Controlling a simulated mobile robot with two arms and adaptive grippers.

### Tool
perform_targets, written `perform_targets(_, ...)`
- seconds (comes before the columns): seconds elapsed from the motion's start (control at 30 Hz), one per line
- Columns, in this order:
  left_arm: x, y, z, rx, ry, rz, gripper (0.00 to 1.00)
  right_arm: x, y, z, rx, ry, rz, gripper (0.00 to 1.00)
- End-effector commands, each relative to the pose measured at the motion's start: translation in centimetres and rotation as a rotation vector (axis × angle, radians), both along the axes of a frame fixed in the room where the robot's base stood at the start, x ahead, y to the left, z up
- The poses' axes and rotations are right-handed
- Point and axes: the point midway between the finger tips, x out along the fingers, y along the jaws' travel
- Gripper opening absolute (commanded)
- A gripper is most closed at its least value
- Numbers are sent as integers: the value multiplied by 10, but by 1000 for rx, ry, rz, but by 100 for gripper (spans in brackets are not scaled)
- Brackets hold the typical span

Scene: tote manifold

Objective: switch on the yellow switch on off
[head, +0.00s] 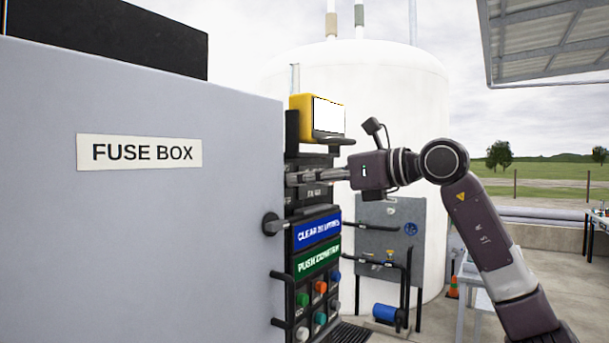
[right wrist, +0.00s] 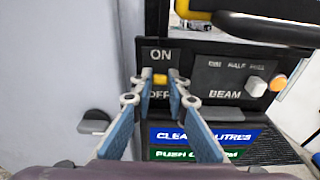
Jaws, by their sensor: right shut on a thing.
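The yellow switch (right wrist: 160,79) is a small yellow piece on a dark panel in the right wrist view, between the ON label above and the OFF label below. My right gripper (right wrist: 160,75) has its two blue-padded fingers closed on it, one fingertip at each side. I cannot tell which way the switch is set. In the head view my right gripper (head: 294,180) reaches in from the right to the dark panel (head: 312,208), and the switch itself is hidden there. My left gripper is not in view.
The grey fuse box (head: 150,230) stands close on the left. A yellow-framed screen (head: 327,116) with a dark ledge is above my gripper. Right of the switch is the BEAM panel (right wrist: 225,80) with a light knob. Blue and green signs and several coloured buttons lie below.

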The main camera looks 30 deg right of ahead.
Motion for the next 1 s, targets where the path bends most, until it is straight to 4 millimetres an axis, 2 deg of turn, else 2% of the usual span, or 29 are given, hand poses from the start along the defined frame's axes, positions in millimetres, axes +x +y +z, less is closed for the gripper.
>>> perform_targets(0.07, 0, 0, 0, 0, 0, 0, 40, 0, -1, 2, 2, -5, -2, 0)
perform_targets(0.1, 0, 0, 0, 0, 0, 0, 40, -1, -1, 2, 2, -5, -2, 18)
perform_targets(0.23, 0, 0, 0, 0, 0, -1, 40, -1, -1, 2, 1, -4, -2, 32)
perform_targets(0.5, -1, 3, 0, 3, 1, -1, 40, -1, -1, 1, 1, -3, -1, 32)
perform_targets(0.63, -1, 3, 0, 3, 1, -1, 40, -9, -6, 2, 1, -3, -4, 32)
perform_targets(0.77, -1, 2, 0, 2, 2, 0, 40, -29, -14, 5, -1, -3, -6, 32)
perform_targets(1.0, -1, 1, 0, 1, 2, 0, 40, -76, -34, 11, 0, -3, -6, 32)
